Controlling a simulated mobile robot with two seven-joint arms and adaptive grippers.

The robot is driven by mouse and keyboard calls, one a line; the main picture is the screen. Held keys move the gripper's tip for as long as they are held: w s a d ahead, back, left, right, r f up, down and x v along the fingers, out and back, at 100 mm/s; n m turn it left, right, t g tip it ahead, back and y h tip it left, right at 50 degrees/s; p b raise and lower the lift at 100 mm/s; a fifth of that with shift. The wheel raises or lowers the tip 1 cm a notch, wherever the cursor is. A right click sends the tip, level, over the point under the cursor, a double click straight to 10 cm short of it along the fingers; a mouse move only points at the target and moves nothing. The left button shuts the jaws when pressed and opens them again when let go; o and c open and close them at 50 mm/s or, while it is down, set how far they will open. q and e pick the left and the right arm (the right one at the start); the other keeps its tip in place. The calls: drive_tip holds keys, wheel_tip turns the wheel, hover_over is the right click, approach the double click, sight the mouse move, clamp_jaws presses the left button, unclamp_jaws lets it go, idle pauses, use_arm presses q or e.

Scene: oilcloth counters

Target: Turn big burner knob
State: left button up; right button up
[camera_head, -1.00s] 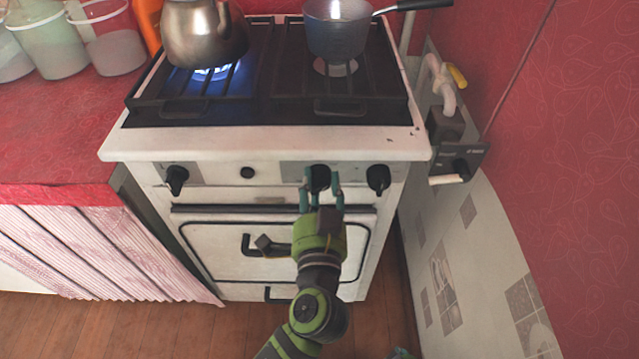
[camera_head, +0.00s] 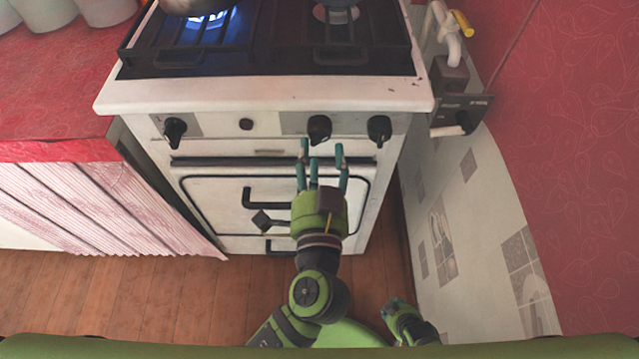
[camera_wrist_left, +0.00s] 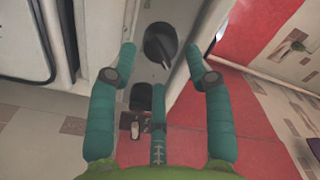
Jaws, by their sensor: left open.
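I cannot tell which one is the big burner's. My left gripper (camera_head: 321,150) is open and empty, its teal fingertips just below and in front of the middle knob, apart from it. In the left wrist view, a black knob (camera_wrist_left: 160,43) shows beyond the spread fingers (camera_wrist_left: 158,75), with another dark knob (camera_wrist_left: 141,97) lower down. Part of my right arm, with what looks like its gripper (camera_head: 400,318), shows low in the head view.
A blue flame (camera_head: 208,28) burns on the left burner under a kettle (camera_head: 195,6), mostly cut off. The oven door handle (camera_head: 265,197) lies below the panel. A tiled wall (camera_head: 455,215) with a gas pipe (camera_head: 447,40) stands close on the right. A red counter (camera_head: 50,100) is left.

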use_arm(q)
drive_tip(key=s, duration=0.7)
drive_tip(key=shift+s, duration=0.25)
idle(0.5)
